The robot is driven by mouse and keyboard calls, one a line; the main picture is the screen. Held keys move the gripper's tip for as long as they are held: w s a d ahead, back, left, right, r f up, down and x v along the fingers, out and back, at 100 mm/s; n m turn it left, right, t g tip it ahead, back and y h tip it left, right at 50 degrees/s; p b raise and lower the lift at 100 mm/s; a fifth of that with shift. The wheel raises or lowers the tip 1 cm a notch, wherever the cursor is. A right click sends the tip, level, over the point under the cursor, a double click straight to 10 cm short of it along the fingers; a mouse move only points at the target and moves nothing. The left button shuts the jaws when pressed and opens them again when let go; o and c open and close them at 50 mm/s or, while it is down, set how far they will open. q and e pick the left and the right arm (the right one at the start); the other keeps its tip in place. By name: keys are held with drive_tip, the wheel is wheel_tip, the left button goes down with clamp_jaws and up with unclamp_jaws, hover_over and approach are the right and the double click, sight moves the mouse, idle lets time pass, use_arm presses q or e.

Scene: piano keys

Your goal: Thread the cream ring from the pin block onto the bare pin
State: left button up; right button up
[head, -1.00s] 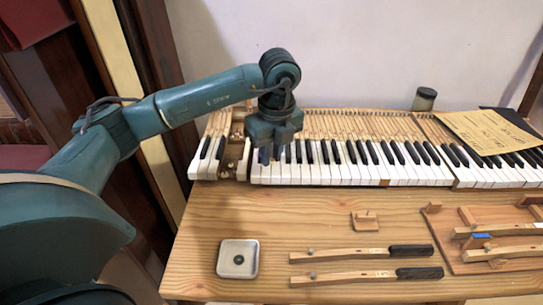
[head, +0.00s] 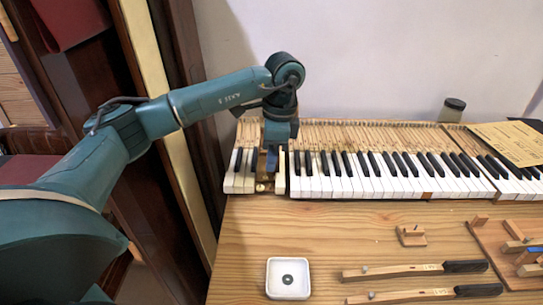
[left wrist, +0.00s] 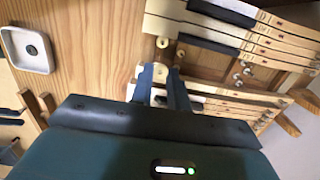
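My left gripper (head: 271,160) is low over the gap in the keyboard, between the far-left white keys and the main row. In the left wrist view its two blue fingers (left wrist: 162,70) stand slightly apart, with a small cream ring (left wrist: 160,74) between the tips, apparently gripped. Brass-coloured round parts (left wrist: 162,43) show in the gap just beyond the tips. I cannot clearly make out which one is the bare pin. A small wooden block (head: 411,236), possibly the pin block, stands on the bench in front of the keys. My right gripper is out of view.
A white square dish (head: 271,285) with a dark ring (head: 287,279) sits on the bench. Loose dark-ended keys (head: 400,272) lie to its right. A wooden rack (head: 490,237) stands far right. Neighbouring keys (head: 330,184) border the gap closely.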

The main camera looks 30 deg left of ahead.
sight(271, 189)
use_arm(q)
wheel_tip(271, 189, down, 2)
drive_tip(key=shift+f+b, duration=0.1)
drive_tip(key=shift+b, duration=0.65)
drive_tip(key=shift+f+b, duration=0.45)
drive_tip(key=shift+f, duration=0.55)
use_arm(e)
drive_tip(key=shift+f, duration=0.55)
use_arm(q)
drive_tip(key=shift+p, duration=0.8)
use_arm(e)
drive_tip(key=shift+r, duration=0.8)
use_arm(q)
drive_tip(key=shift+f+b, duration=0.65)
drive_tip(key=shift+f, duration=0.5)
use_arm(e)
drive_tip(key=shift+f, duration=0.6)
use_arm(q)
drive_tip(key=shift+o, duration=1.2)
drive_tip(key=shift+r, duration=0.2)
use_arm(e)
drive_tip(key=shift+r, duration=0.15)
